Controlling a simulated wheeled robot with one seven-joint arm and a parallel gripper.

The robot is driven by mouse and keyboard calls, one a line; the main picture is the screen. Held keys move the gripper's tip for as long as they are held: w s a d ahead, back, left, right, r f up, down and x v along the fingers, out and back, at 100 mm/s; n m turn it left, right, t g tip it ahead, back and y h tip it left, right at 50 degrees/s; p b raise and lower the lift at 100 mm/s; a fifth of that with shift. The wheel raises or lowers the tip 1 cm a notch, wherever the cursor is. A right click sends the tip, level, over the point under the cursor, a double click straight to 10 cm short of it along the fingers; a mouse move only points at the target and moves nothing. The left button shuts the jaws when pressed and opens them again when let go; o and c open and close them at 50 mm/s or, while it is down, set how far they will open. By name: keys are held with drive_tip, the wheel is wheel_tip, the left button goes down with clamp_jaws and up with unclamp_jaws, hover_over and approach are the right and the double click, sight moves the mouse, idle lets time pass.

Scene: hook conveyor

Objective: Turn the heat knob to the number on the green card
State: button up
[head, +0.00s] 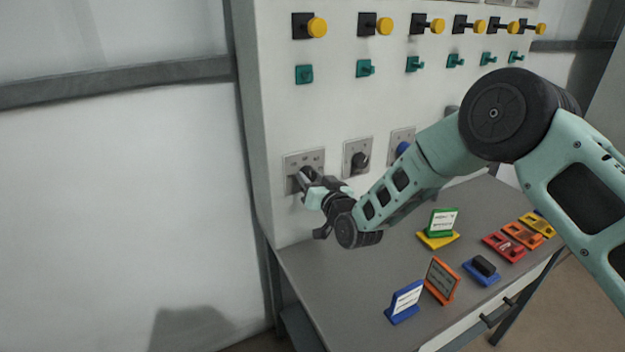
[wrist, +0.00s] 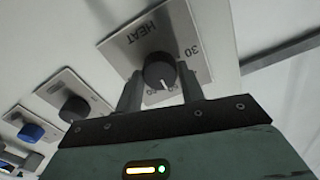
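The dark round heat knob (wrist: 158,74) sits on a grey plate marked HEAT and 30 (wrist: 150,35). A white pointer line on it faces the bottom of the wrist view. The other numbers are partly hidden. My gripper (wrist: 160,80) has one finger on each side of the knob, with what look like narrow gaps, so it appears open. In the head view my gripper (head: 312,182) is at the leftmost plate (head: 291,162) and hides most of the knob. The green card (head: 441,222) stands on the table by a yellow base; its number is too small to read.
More knobs, one black (head: 361,160) and one blue (head: 402,149), are on plates to the right. Yellow buttons (head: 317,27) and teal hooks (head: 365,68) line the panel above. Blue (head: 404,302) and orange (head: 441,281) cards stand on the table below; its left part is clear.

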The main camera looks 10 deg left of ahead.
drive_tip(key=shift+f+m+b, duration=0.15)
drive_tip(key=shift+m+b, duration=0.15)
drive_tip(key=shift+b, duration=0.25)
drive_tip(key=m+b, duration=0.1)
drive_tip(key=b, duration=0.2)
drive_tip(key=shift+f+m, duration=0.15)
drive_tip(key=shift+m, duration=0.25)
drive_tip(key=m+b, duration=0.5)
drive_tip(key=b, duration=0.2)
drive_tip(key=shift+d, duration=0.1)
drive_tip(key=m+b, duration=0.5)
drive_tip(key=b, duration=0.1)
drive_tip(key=shift+m, duration=0.4)
drive_tip(key=m+b, duration=0.4)
drive_tip(key=shift+m, duration=0.4)
drive_tip(key=shift+r, duration=0.2)
drive_tip(key=o, duration=1)
drive_tip(key=shift+c, duration=0.2)
